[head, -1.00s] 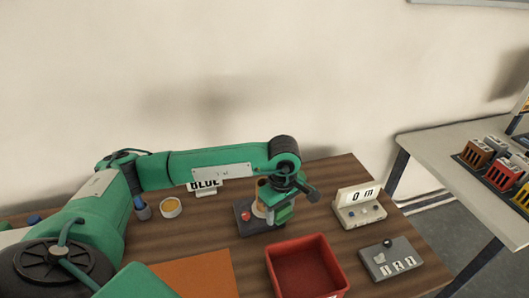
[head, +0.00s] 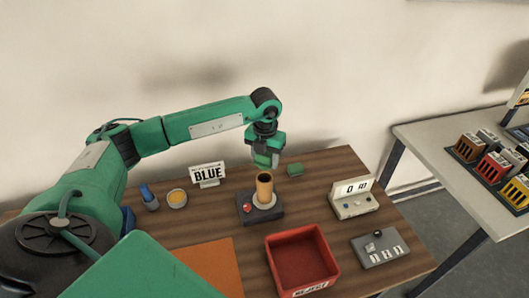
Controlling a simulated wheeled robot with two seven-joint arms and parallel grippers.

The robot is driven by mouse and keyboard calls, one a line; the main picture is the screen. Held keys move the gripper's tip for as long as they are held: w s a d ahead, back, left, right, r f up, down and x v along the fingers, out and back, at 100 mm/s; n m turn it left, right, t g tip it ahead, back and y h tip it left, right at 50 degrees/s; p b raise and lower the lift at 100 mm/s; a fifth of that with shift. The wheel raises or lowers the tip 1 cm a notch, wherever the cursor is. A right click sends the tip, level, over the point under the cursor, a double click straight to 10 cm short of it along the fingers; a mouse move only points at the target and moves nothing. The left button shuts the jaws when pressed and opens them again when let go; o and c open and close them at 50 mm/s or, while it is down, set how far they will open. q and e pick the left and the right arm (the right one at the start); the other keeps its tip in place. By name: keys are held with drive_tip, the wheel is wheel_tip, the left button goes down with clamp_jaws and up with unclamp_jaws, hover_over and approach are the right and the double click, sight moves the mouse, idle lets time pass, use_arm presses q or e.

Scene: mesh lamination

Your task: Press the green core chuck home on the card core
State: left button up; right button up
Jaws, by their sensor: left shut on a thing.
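The card core (head: 264,190) is a brown open-topped tube, upright on a pale round collar on a dark base with a red button. My left gripper (head: 264,163) is raised just behind and above the core's top in the head view, pointing down. It is shut on a lighter green piece, the green core chuck (head: 262,160), mostly hidden by the fingers. The chuck is apart from the core, whose top rim is bare. My right gripper is not in view.
A small green block (head: 295,169) lies behind the core. A red reject bin (head: 302,262) is in front; a display box (head: 353,199) and grey switch box (head: 380,249) are right.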

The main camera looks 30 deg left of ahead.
sight(265, 168)
use_arm(q)
drive_tip(key=shift+w+a+r+n, duration=0.1)
drive_tip(key=shift+a+n, duration=0.1)
drive_tip(key=shift+n, duration=0.2)
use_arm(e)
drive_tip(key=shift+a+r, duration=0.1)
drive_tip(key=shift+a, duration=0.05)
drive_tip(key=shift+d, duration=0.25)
use_arm(q)
drive_tip(key=shift+b, duration=0.35)
wheel_tip(265, 168, down, 5)
drive_tip(key=b, duration=0.3)
drive_tip(key=shift+b, duration=0.3)
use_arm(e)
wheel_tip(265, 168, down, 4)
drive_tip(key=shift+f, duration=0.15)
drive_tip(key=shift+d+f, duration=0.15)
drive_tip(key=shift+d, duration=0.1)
